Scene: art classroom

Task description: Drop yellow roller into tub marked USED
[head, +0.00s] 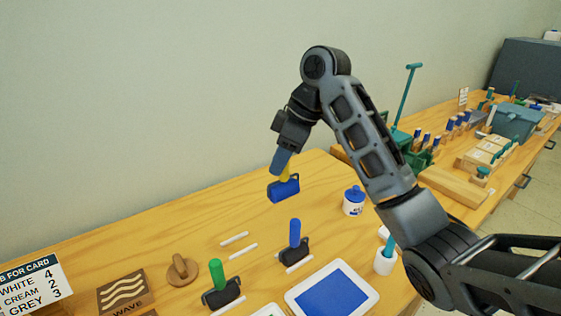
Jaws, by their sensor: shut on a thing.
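No tub with a readable USED mark shows. A white pot with a blue lid (354,201) stands right of the roller, its marking too small to read. A lidded teal tub (517,121) stands far off at the right.
A blue-handled roller (295,244) and a green-handled roller (218,284) stand on the table (150,247). A blue ink tray (332,291), chalk-like sticks and a white cup (384,261) lie nearby. Crowded benches (450,187) run along the right. The wall is behind.

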